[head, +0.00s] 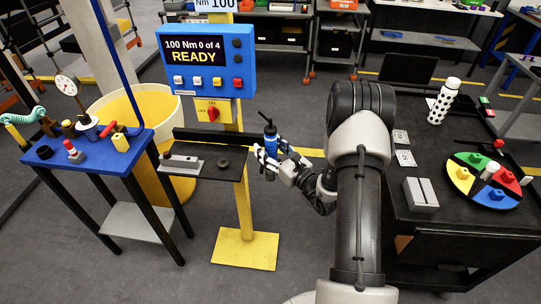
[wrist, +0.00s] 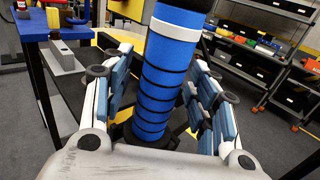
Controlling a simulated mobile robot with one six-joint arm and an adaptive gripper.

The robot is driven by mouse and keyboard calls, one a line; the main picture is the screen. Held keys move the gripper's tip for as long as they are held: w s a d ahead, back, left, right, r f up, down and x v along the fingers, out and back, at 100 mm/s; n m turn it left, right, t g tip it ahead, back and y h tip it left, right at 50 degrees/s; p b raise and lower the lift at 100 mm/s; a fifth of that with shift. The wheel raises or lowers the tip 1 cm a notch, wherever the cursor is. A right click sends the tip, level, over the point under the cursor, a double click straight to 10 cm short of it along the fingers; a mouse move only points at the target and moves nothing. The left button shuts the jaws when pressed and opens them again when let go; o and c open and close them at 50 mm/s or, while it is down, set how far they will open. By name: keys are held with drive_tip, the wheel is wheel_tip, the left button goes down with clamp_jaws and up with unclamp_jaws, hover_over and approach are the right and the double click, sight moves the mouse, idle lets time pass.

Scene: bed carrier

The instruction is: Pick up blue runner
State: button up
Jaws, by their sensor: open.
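The blue runner (head: 270,136) is an upright blue cylinder with black bands and a black top, at the right end of the small black shelf (head: 207,170). In the wrist view the runner (wrist: 168,75) rises between my fingers, with a pale ring near its top. My gripper (head: 272,158) is open around it, one finger on each side. In the wrist view my gripper (wrist: 163,95) shows gaps beside the runner, clearest on the left. What supports the runner's lower end is hidden.
A control box (head: 206,60) reading "100 Nm 0 of 4 READY" stands on a yellow post above the shelf. A blue-topped table (head: 88,150) is at left. A black cart (head: 445,222) at right carries a coloured round tray (head: 487,203) and a spotted bottle (head: 443,100).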

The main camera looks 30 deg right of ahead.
clamp_jaws()
idle(0.7)
drive_tip(key=shift+r, duration=0.1)
